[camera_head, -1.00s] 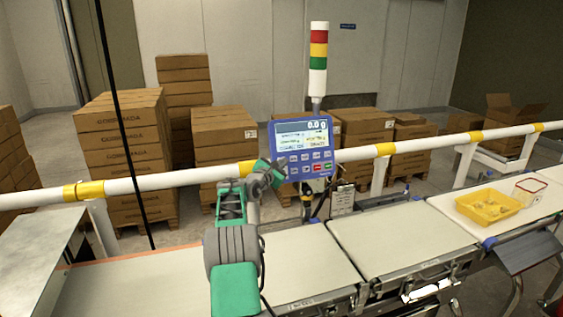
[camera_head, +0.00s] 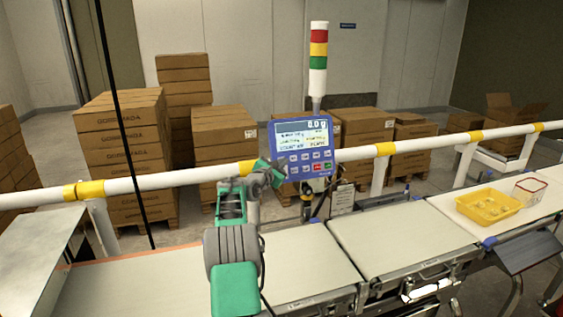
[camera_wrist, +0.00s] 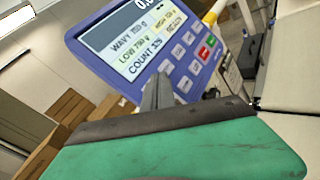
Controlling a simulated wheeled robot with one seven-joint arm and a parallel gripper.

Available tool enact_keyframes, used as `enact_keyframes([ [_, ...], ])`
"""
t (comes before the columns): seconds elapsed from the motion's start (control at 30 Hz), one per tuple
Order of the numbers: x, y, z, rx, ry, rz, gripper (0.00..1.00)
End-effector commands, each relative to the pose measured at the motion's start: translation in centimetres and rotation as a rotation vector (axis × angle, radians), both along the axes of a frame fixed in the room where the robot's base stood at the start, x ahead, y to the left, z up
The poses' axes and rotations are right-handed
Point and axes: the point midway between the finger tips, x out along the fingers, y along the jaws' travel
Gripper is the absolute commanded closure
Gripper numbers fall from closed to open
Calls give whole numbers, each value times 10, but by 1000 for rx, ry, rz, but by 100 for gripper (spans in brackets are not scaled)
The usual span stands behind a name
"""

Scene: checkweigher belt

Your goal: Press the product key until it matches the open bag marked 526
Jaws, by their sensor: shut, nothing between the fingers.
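The blue checkweigher terminal (camera_head: 301,150) stands on a post behind the belt, with a lit screen above rows of keys. In the wrist view the tilted terminal (camera_wrist: 190,62) shows a screen (camera_wrist: 128,35) with a line like "WAVY", then "LOW", "HIGH", "COUNT" and "READY"; the digits are hard to read. Below are pale keys, one red key (camera_wrist: 209,40) and one green key (camera_wrist: 203,53). My gripper (camera_head: 281,172) is shut and empty at the panel's lower left. Its fingers (camera_wrist: 158,88) cover part of the left keys; contact cannot be told. No bag marked 526 can be made out.
A white rail with yellow bands (camera_head: 385,149) runs behind the belts. Stacked cartons (camera_head: 120,150) stand beyond. The middle belt (camera_head: 390,240) is bare.

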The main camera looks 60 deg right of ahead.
Motion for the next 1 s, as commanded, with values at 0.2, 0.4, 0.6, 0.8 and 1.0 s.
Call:
enact_keyframes([
  [0.2,0,0,0,0,0,0,100],
  [0.4,0,0,0,0,0,0,100],
  [0.6,2,-1,0,0,0,0,100],
  [0.8,6,-6,-2,0,0,0,100],
  [1.0,6,-6,-2,0,0,0,100],
])
